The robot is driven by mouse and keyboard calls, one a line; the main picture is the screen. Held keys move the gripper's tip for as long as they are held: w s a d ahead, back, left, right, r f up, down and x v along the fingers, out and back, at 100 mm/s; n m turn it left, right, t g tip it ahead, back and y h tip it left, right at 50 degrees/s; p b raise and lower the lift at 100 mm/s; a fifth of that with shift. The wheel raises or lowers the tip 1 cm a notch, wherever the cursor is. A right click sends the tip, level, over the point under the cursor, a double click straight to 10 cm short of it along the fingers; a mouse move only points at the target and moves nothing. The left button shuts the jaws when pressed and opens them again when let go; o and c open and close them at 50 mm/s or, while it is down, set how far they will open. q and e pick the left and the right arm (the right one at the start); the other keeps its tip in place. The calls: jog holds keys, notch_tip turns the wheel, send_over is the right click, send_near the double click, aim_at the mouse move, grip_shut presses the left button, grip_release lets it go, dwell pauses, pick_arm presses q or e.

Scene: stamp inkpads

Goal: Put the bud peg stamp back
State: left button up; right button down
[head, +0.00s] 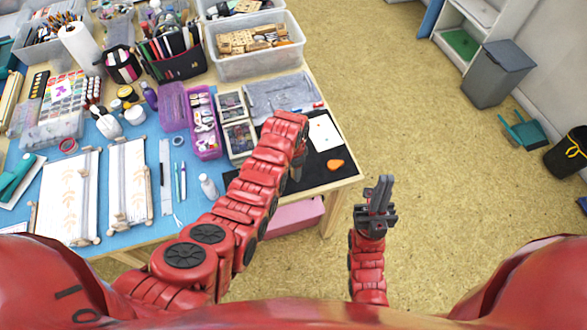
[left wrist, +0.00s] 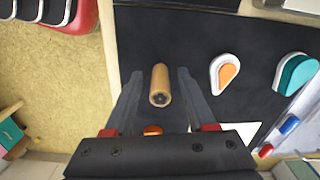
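A wooden peg stamp (left wrist: 160,85) is over the black mat in the left wrist view, with a dark mark on its near end. I cannot tell if it is the bud one, or if it stands or lies. My left gripper (left wrist: 160,92) is open, one finger on each side of the peg with gaps. In the head view the left gripper (head: 298,160) is over the mat's right part, partly hidden by my arm. An orange pad in a white teardrop case (left wrist: 228,75) and a teal one (left wrist: 297,75) lie to the right. My right gripper (head: 378,195) is away from the table over the floor.
The black mat (head: 312,178) carries a white sheet (head: 325,133) and an orange piece (head: 335,164). A purple case (head: 205,125) and small stamp boxes (head: 240,138) stand left of it. A clear bin (head: 258,66) of wooden blocks is at the back.

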pick_arm(q)
jog(key=shift+r, duration=0.1)
jog(key=shift+r, duration=0.75)
notch_tip(320, 180, up, 4)
jog(key=shift+r+b, duration=0.15)
jog(key=shift+b, duration=0.9)
notch_tip(320, 180, up, 6)
jog(key=p, duration=0.3)
jog(key=shift+p, duration=0.35)
jog(key=shift+r+p, duration=0.25)
jog(key=shift+p, duration=0.1)
jog(key=shift+f, duration=0.1)
